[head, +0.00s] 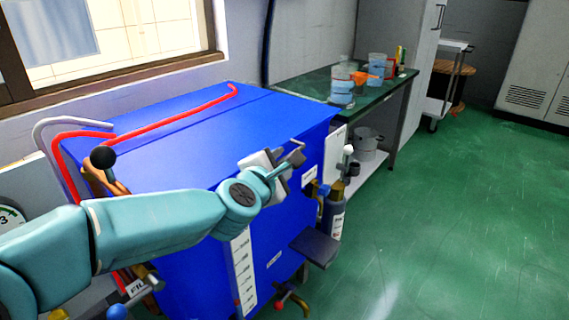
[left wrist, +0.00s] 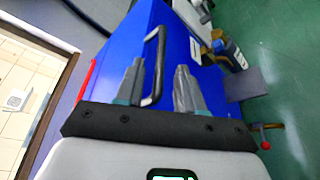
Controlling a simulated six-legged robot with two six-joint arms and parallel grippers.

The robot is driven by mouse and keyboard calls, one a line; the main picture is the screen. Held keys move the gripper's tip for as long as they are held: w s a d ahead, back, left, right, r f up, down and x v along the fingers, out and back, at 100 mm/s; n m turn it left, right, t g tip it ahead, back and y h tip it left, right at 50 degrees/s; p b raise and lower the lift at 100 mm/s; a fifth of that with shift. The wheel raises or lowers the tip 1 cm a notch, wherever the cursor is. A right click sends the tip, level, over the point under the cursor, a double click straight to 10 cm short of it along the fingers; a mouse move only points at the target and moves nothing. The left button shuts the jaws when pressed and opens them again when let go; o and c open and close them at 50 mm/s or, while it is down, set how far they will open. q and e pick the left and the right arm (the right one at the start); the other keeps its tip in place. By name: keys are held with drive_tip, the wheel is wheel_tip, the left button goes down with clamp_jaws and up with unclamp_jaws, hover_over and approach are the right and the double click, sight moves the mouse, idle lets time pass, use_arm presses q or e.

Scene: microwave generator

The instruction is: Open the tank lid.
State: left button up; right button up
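The blue tank (head: 190,140) stands at the left, under the window. Its flat top, the lid (head: 205,125), lies closed, with a seam across it toward the back. My left gripper (head: 287,164) is at the right front edge of the lid. In the left wrist view my left gripper (left wrist: 160,88) has its two grey fingers apart. A dark bar handle (left wrist: 158,60) on the blue lid shows between them, closer to the left finger. I cannot tell whether a finger touches it. My right gripper is in neither view.
A red pipe (head: 170,117) runs over the tank's top. A dark bench (head: 380,88) with clear containers (head: 342,88) stands behind the tank. A bottle (head: 334,215) and a small dark shelf (head: 315,247) are at the tank's right side. The green floor (head: 450,220) at right is clear.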

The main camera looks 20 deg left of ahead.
sight(283, 159)
use_arm(q)
drive_tip(key=shift+x, duration=1.7)
clamp_jaws()
drive_tip(key=shift+r, duration=0.15)
